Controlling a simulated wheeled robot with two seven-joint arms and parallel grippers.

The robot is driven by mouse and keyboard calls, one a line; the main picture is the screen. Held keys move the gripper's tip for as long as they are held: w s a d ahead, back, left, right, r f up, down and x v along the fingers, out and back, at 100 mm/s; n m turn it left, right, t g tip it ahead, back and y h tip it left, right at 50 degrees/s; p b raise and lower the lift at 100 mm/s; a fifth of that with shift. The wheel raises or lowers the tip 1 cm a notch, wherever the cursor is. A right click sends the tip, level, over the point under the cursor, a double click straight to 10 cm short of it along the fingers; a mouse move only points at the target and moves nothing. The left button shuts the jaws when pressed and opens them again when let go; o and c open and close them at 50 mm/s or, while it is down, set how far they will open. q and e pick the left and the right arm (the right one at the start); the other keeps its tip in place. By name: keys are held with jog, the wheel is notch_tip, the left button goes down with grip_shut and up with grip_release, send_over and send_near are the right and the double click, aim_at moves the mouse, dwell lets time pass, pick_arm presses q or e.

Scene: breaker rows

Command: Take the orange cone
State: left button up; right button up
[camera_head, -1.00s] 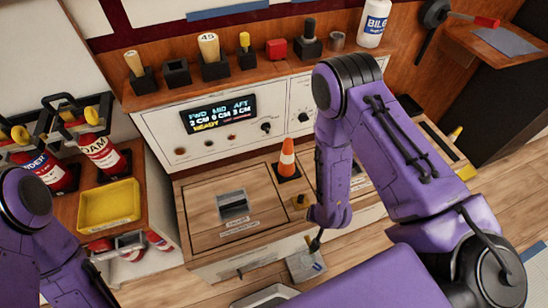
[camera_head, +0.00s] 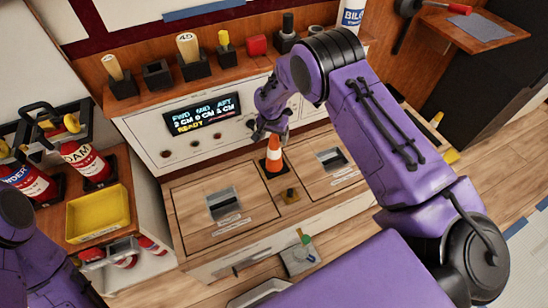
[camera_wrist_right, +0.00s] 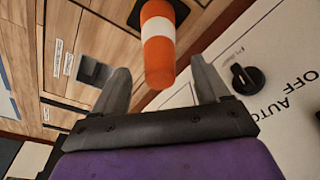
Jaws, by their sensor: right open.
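The orange cone (camera_head: 274,160) with a white band stands upright on its black base, on the wooden counter between two recessed handles. My right gripper (camera_head: 270,132) is at the cone's top in the head view, in front of the white panel. In the right wrist view, the fingers (camera_wrist_right: 160,88) are open, with the cone's orange tip (camera_wrist_right: 159,72) reaching toward the gap between them. A visible gap separates the cone from each finger there. My left arm shows at the lower left, but its gripper is out of view.
A white panel with a display (camera_head: 200,114) and knobs rises behind the counter. Its wooden ledge holds several items, including a yellow-handled one (camera_head: 225,45). A yellow tray (camera_head: 98,213) and red extinguishers (camera_head: 85,163) are at left.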

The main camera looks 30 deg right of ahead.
aim_at(274, 153)
jog(key=f, duration=0.3)
jog(key=shift+w+d+f, duration=0.1)
jog(key=shift+w+d, duration=0.15)
grip_shut()
